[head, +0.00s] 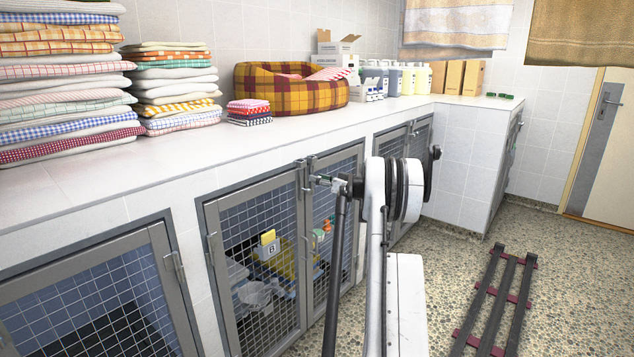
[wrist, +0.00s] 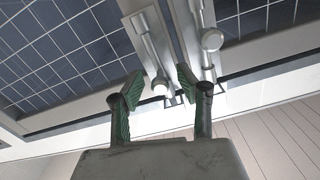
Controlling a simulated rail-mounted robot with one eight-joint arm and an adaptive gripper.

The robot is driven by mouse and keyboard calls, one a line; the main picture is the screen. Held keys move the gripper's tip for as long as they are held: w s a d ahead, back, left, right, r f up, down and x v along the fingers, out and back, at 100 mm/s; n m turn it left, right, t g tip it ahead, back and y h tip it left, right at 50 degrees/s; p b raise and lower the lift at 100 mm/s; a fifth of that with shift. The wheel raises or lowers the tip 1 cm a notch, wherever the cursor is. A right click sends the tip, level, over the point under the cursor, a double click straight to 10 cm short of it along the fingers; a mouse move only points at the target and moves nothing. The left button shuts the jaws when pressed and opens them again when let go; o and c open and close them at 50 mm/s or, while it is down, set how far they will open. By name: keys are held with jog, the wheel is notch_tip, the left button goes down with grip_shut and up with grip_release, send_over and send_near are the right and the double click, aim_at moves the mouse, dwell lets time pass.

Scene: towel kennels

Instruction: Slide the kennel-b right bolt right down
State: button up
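Kennel B, the one with the yellow B tag (head: 270,247), has two mesh doors, a left door (head: 228,262) and a right door whose mesh (head: 342,205) is partly behind my arm. Both look closed. A bolt stands at the top of each door's meeting edge; the left door's bolt (head: 301,172) shows in the head view. In the wrist view, which appears upside down, the right bolt's knob (wrist: 159,86) is at left and the left bolt's knob (wrist: 212,40) is at right. My gripper (wrist: 160,84) is open, its green fingertips either side of the right bolt's knob. Contact cannot be told.
The white counter (head: 200,160) overhangs just above the doors. On it are towel stacks (head: 62,80), a plaid pet bed (head: 292,88) and bottles (head: 408,80). Another kennel (head: 95,300) is at left. A dark rail rack (head: 497,300) lies on the floor at right.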

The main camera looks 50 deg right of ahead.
jog(key=shift+w, duration=0.45)
grip_shut()
